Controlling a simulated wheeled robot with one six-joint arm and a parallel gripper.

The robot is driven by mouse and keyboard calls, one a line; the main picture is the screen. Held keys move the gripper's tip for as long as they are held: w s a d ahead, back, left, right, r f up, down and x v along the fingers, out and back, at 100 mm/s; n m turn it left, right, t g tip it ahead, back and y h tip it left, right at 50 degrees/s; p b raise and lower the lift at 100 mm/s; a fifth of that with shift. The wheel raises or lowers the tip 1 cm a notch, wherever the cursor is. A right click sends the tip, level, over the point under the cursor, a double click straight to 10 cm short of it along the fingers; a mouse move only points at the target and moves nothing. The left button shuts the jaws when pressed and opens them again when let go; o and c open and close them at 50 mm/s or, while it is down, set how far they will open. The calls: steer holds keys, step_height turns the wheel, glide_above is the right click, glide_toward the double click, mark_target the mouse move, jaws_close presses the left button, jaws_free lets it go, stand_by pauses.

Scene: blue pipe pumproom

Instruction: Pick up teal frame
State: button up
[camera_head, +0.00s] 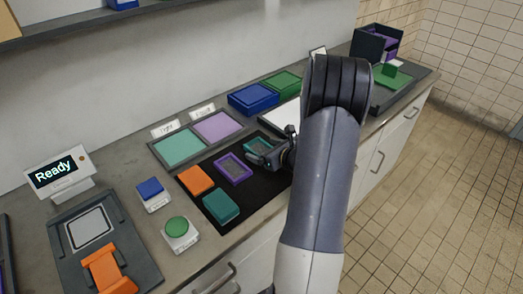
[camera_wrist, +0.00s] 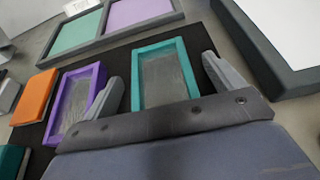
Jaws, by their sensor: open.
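The teal frame (camera_wrist: 140,77) is an open rectangular frame lying on the black mat (camera_wrist: 117,55). It also shows in the head view (camera_head: 256,146), partly hidden by my gripper (camera_head: 262,157). In the wrist view my gripper (camera_wrist: 160,85) is open, with one finger on each side of the teal frame's near part. I cannot tell whether the fingers touch it or how high they are above the mat. The purple frame (camera_wrist: 76,98) lies just left of the teal one, close to my left finger. No object is held.
An orange block (camera_head: 196,180) and a solid teal block (camera_head: 221,206) lie on the mat. A tray (camera_head: 155,150) with teal and purple areas stands behind. Blue (camera_head: 253,99) and green (camera_head: 282,84) boxes stand farther back. Blue and green buttons and a "Ready" display (camera_head: 56,171) are at left.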

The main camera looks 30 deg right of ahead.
steer(key=c, duration=1.1)
